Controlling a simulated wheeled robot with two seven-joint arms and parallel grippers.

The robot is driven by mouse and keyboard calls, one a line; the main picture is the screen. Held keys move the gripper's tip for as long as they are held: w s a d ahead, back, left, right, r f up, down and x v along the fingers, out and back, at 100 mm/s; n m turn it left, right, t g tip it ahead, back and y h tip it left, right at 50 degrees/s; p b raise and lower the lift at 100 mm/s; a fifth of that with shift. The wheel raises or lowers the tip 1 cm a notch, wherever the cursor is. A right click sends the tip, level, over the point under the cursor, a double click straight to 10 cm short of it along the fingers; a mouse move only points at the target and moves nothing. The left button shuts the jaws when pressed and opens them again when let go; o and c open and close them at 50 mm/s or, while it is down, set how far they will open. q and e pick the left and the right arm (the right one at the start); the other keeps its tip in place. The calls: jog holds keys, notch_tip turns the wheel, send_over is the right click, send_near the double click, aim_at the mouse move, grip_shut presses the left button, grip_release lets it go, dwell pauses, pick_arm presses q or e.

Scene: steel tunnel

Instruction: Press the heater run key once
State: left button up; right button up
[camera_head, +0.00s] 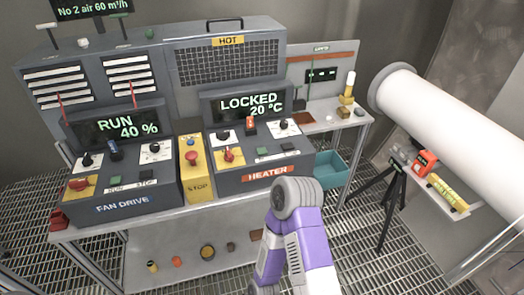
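The heater panel (230,178) is a grey sloped box with a red HEATER label (268,173). Its screen (248,105) reads LOCKED, 20 °C. A green key (262,152) and a dark key (288,148) sit side by side on its lower right; their labels are too small to read. A red knob (229,156) is left of them. A purple and white arm of mine rises from the bottom edge, its grey joint just in front of the heater panel's lower right. No gripper fingers show for either arm.
The fan drive panel (125,205) stands left, its screen (125,125) reading RUN, 40 %. A yellow stop box (195,166) with a red button stands between the panels. A teal bin (331,168), a tripod (394,187) and a large white pipe (460,125) are on the right.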

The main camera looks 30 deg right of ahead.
grip_shut()
dwell(0.3)
dwell(1.2)
